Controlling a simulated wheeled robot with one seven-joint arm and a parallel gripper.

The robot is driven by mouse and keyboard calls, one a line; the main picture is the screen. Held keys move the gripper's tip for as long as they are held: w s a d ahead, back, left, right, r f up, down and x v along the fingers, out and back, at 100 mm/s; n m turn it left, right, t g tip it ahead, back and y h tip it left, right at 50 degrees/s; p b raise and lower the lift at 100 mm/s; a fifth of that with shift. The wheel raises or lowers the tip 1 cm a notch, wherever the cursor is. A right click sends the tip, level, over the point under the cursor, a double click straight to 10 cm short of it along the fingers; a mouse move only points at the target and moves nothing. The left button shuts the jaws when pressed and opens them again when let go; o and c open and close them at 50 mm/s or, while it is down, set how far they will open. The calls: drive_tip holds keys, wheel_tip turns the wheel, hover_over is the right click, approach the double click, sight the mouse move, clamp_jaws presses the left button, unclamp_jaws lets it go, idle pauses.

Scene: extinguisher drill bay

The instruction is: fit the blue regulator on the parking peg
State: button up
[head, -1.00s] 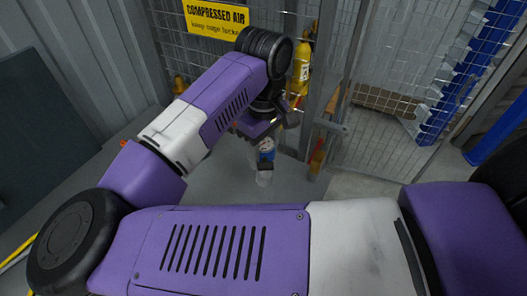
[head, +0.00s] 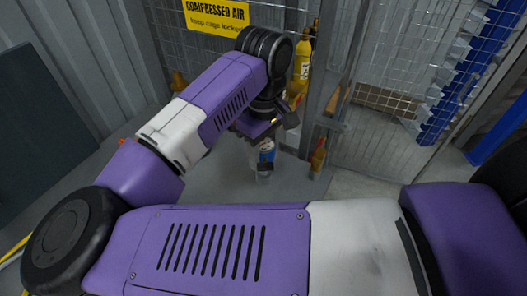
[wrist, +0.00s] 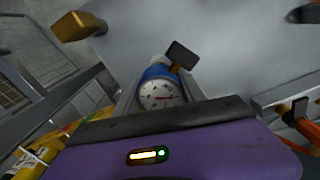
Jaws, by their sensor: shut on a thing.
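The blue regulator (head: 267,156) hangs under my gripper (head: 262,143) in the head view, above the grey floor area. In the wrist view the regulator (wrist: 157,72) shows its blue body, a round white dial facing the camera and a dark block on a short brass stem at its upper right. My gripper (wrist: 160,80) is shut on it, with grey fingers on both sides. I cannot pick out the parking peg with certainty in either view. The regulator's underside is hidden.
A mesh cage with a yellow compressed air sign (head: 215,14) stands behind. Yellow cylinders (head: 303,62) stand beside a grey post (head: 334,75). An orange-brown bottle-like object (head: 318,156) is right of the regulator. Blue racking (head: 455,85) is at far right.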

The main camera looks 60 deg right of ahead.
sight(264, 145)
drive_tip(key=shift+f+b, duration=0.7)
drive_tip(key=shift+b, duration=0.1)
drive_tip(key=shift+b, duration=0.55)
idle(0.6)
drive_tip(key=shift+f+b, duration=0.75)
drive_tip(key=shift+b, duration=0.25)
idle(0.5)
drive_tip(key=o, duration=1.5)
drive_tip(key=shift+r, duration=0.1)
wheel_tip(264, 145, up, 8)
drive_tip(key=shift+f, duration=0.15)
